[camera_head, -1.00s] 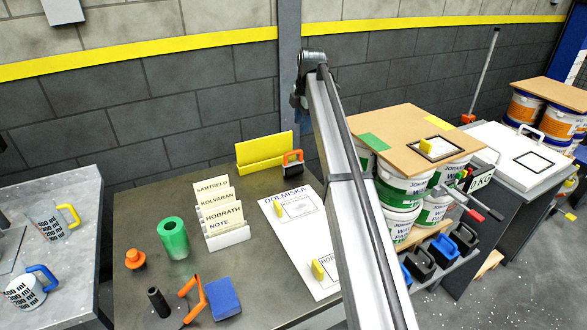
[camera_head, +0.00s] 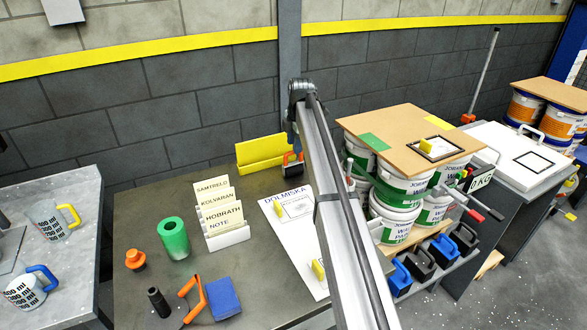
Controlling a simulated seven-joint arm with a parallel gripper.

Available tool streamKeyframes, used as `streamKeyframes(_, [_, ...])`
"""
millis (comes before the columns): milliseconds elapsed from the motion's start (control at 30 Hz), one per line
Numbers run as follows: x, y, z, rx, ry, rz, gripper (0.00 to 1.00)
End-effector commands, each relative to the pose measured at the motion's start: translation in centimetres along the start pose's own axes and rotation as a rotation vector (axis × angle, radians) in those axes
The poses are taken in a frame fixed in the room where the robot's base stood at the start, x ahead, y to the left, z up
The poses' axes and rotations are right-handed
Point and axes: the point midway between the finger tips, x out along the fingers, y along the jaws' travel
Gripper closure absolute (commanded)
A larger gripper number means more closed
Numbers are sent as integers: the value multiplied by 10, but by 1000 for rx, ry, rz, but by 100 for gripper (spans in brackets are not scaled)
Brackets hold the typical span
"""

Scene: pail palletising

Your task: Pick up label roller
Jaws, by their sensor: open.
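An orange bent frame (camera_head: 197,300) with a dark part at its lower end lies at the front of the dark bench, near the bottom edge. It may be the label roller, but I cannot tell for sure. A black cylinder (camera_head: 158,301) stands just left of it, and a blue block (camera_head: 222,298) lies just right. My gripper is out of view; only a long pale link of my arm shows, crossing the right part of the bench.
On the bench (camera_head: 130,215) are a green cylinder (camera_head: 174,238), an orange knob-like piece (camera_head: 135,259), a card rack (camera_head: 228,240), a yellow holder (camera_head: 262,151) and a white label sheet (camera_head: 275,215). Stacked pails (camera_head: 398,192) stand right of my arm. Two mugs sit at the left.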

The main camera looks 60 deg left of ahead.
Motion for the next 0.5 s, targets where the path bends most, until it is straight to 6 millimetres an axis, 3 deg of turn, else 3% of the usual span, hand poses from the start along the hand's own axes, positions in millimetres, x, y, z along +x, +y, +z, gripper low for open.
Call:
streamKeyframes(333, [42,-3,2,0,1,-1,58])
streamKeyframes(500, [48,-3,2,0,0,0,58])
